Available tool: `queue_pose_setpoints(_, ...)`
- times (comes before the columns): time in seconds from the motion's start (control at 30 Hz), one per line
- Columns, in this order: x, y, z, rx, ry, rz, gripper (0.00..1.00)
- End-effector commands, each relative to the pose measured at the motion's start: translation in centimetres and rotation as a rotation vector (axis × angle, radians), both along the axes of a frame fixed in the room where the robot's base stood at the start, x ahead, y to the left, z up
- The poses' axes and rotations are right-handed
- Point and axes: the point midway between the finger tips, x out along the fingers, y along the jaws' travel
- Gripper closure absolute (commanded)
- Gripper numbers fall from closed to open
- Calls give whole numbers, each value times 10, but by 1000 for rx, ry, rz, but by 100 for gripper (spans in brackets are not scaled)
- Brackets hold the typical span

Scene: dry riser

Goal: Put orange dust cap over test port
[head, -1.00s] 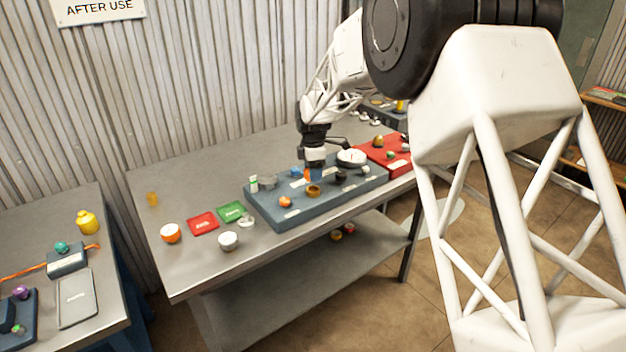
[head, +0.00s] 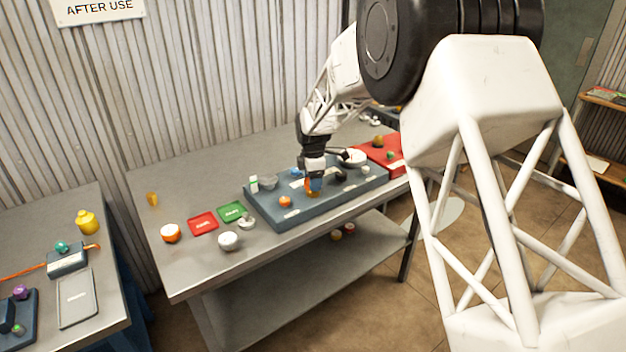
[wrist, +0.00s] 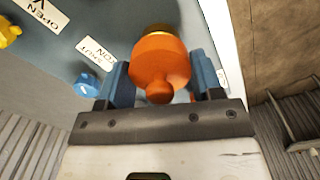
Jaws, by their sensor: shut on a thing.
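The orange dust cap (wrist: 160,68) is between the two blue fingers of my gripper (wrist: 163,82), which is shut on it. In the head view my gripper (head: 314,184) points down over the blue-grey panel (head: 262,216), with the cap low between its fingers. The brass test port (wrist: 158,29) shows as a thin rim just beyond the cap in the wrist view; most of it is hidden behind the cap. The cap and port look closely lined up. I cannot tell whether the cap touches the port or is seated over it.
A blue knob (wrist: 87,85) and a yellow knob (wrist: 9,32) stand on the panel near white labels. An orange knob (head: 285,201) is left of my gripper. Red (head: 203,223) and green (head: 232,212) trays lie left of the panel; a red case (head: 378,160) is right.

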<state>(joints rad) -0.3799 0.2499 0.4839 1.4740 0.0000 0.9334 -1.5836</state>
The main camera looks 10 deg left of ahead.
Motion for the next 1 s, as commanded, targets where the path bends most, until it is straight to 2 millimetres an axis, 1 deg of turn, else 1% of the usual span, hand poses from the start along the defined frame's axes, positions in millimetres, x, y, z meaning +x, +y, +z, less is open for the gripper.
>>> queue_pose_setpoints(0.5, 0, 0, -11, 0, 1, 0, 62)
queue_pose_setpoints(0.67, 0, 0, -12, 0, 0, 0, 62)
queue_pose_setpoints(0.7, 0, 0, -12, 0, 0, 0, 35)
queue_pose_setpoints(0.77, 0, 0, -12, 0, 0, 0, 26)
queue_pose_setpoints(0.8, 0, 0, -12, 0, 0, 0, 20)
queue_pose_setpoints(0.83, 0, 0, -12, 0, 0, 0, 15)
queue_pose_setpoints(0.87, 0, 0, -12, 0, 0, 0, 14)
queue_pose_setpoints(1.0, 0, 0, -12, 0, 0, 0, 14)
